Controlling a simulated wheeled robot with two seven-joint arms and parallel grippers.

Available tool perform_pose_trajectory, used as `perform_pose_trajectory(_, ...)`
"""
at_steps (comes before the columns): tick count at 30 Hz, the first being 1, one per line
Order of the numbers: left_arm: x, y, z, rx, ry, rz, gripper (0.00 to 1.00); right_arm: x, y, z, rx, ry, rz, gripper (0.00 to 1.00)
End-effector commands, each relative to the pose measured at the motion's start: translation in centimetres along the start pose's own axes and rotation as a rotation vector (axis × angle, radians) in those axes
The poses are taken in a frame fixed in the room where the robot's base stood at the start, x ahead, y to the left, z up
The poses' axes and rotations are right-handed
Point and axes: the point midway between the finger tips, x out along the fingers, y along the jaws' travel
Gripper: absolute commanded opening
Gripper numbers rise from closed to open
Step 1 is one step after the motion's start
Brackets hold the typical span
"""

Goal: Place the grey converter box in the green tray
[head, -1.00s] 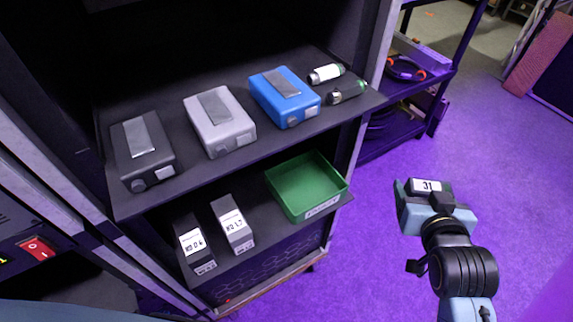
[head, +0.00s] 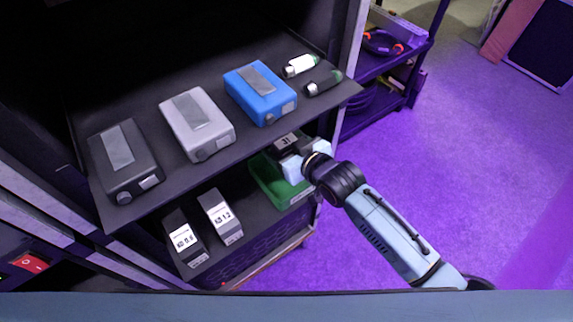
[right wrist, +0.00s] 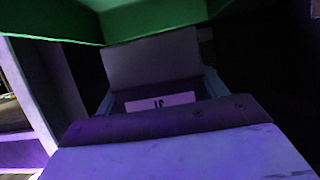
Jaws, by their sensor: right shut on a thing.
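My right gripper (head: 296,156) is shut on the grey converter box (head: 286,141), a dark box with a white label reading 31. The box is at the green tray (head: 268,187), over its back part in the head view; I cannot tell whether it touches the tray. The tray sits at the right end of the lower shelf, partly hidden by the gripper and box. In the right wrist view the held box (right wrist: 152,62) shows its label upside down, with the green tray (right wrist: 50,22) along the top edge. My left gripper is not in view.
The upper shelf (head: 150,205) overhangs just above the tray. It carries a black box (head: 140,175), a light grey box (head: 197,125), a blue box (head: 260,92) and two cylindrical connectors (head: 300,66). Two labelled modules (head: 220,215) stand left of the tray.

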Motion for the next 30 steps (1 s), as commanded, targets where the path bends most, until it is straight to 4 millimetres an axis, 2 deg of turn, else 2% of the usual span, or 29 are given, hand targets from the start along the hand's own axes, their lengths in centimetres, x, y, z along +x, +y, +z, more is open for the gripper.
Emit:
perform_pose_trajectory(2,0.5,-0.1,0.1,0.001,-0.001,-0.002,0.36,0.6,0.0,1.3,0.0,0.002,0.0,0.4)
perform_pose_trajectory(8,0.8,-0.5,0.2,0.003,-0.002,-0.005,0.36,1.1,-0.1,2.6,0.0,0.005,0.0,0.4)
perform_pose_trajectory(15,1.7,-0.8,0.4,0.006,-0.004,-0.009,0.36,2.3,-0.1,5.5,0.0,0.004,0.0,0.4)
perform_pose_trajectory(26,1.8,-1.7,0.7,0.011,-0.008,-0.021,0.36,2.5,0.0,5.8,0.0,0.006,0.0,0.4)
perform_pose_trajectory(27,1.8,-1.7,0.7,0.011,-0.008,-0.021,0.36,2.5,0.0,5.9,0.0,0.003,0.001,0.72)
perform_pose_trajectory(30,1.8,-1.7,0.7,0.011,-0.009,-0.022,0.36,2.4,0.0,5.9,0.0,0.003,0.001,0.85)
